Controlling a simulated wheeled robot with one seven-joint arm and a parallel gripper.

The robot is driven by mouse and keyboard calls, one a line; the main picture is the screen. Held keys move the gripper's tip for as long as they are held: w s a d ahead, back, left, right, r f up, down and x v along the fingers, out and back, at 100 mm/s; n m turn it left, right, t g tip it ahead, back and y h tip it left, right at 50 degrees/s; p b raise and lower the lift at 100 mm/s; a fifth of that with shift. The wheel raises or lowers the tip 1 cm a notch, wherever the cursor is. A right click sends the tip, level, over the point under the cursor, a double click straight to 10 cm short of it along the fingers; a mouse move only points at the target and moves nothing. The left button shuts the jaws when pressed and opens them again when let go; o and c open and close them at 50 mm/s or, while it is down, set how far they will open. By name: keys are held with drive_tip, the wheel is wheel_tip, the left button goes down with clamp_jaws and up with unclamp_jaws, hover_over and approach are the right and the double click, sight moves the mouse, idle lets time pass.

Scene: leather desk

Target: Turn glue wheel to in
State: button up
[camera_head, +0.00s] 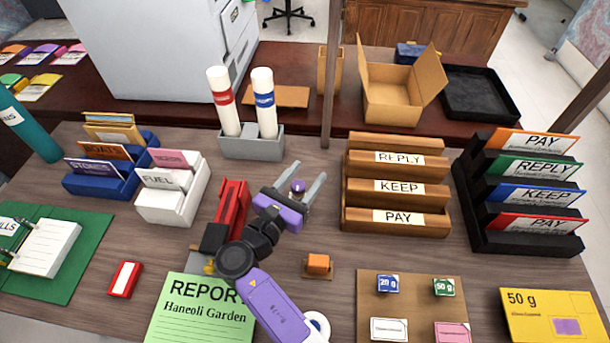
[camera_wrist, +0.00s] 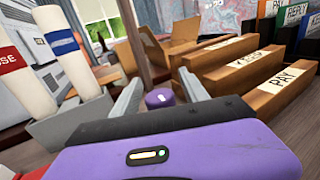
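A small purple knob with a pale mark on it (camera_wrist: 160,97) shows between my fingers in the wrist view, and in the head view (camera_head: 298,186). It may be the glue wheel; no lettering on it can be read. My gripper (camera_head: 297,178) is open, its two grey fingers (camera_wrist: 160,76) spread to either side of the knob, with a gap visible on both sides. The knob's lower part and what it stands on are hidden behind my purple gripper body.
A grey holder (camera_head: 250,146) with two white tubes stands behind left. A red stapler-like object (camera_head: 232,207) lies close left of my gripper. A stepped wooden sorter (camera_head: 393,222) stands to the right. An orange block (camera_head: 318,262) sits in front right.

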sight(294, 191)
drive_tip(key=shift+v, duration=3.85)
